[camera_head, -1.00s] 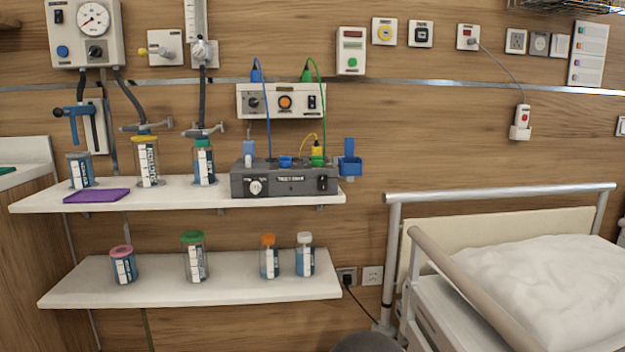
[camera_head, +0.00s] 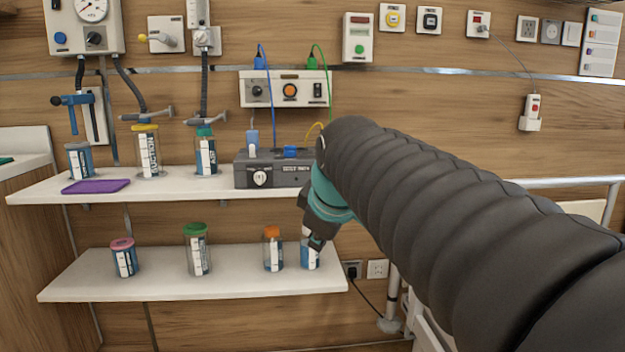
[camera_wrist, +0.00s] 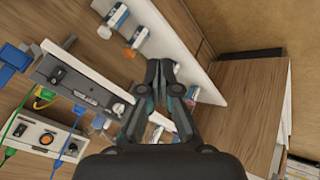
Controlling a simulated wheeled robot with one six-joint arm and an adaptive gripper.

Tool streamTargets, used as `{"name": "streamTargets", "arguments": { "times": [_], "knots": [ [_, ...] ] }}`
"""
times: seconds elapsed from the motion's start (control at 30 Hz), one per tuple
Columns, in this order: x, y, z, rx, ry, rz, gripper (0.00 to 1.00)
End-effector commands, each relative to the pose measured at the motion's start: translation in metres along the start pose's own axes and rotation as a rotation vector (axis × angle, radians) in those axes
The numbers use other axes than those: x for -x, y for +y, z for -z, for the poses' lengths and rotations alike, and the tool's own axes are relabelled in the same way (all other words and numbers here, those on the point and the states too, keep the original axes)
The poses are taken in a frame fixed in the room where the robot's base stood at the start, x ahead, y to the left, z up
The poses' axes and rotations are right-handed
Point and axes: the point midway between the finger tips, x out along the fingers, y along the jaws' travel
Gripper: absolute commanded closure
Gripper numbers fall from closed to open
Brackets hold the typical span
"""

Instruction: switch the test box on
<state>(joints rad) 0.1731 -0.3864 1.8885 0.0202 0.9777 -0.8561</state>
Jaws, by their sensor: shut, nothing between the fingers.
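The test box (camera_head: 268,173) is a dark grey box on the right part of the upper shelf, with a white knob and plugs and cables on top. Its right end is hidden behind my arm in the head view. In the wrist view the test box (camera_wrist: 91,88) lies at the left, with a black rocker switch (camera_wrist: 57,75) at one end and the white knob (camera_wrist: 118,109) at the other. My gripper (camera_head: 316,241) is shut and empty, pointing down in front of the lower shelf's right end. The closed fingers (camera_wrist: 160,66) are apart from the box in the wrist view.
A wall panel (camera_head: 271,103) with an orange button hangs above the box. Jars stand on both shelves; the white-capped jar (camera_head: 309,258) is partly behind my gripper. A purple tray (camera_head: 96,186) lies on the upper shelf (camera_head: 38,190). A bed rail (camera_head: 570,183) is at the right.

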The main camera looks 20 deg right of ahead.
Motion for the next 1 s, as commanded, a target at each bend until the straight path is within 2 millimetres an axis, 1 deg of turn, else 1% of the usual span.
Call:
{"name": "streamTargets", "arguments": {
  "times": [0.03,0.07,0.1,0.17,0.2,0.3,0.4,0.5,0.57,0.87,1.0],
  "knots": [
    [-0.001,0.029,0.011,0.082,0.002,-0.025,1.00],
    [0.000,0.044,0.018,0.136,0.004,-0.041,1.00],
    [0.002,0.064,0.025,0.208,0.004,-0.061,1.00],
    [0.003,0.091,0.034,0.307,0.001,-0.087,1.00],
    [0.004,0.108,0.038,0.368,-0.002,-0.103,1.00],
    [0.006,0.141,0.047,0.495,-0.012,-0.140,1.00],
    [0.008,0.163,0.052,0.582,-0.022,-0.162,1.00],
    [0.009,0.174,0.054,0.629,-0.028,-0.174,1.00],
    [0.009,0.177,0.054,0.644,-0.029,-0.177,1.00],
    [0.010,0.177,0.055,0.647,-0.029,-0.178,1.00],
    [0.003,0.178,0.055,0.647,-0.029,-0.177,1.00]
  ]
}}
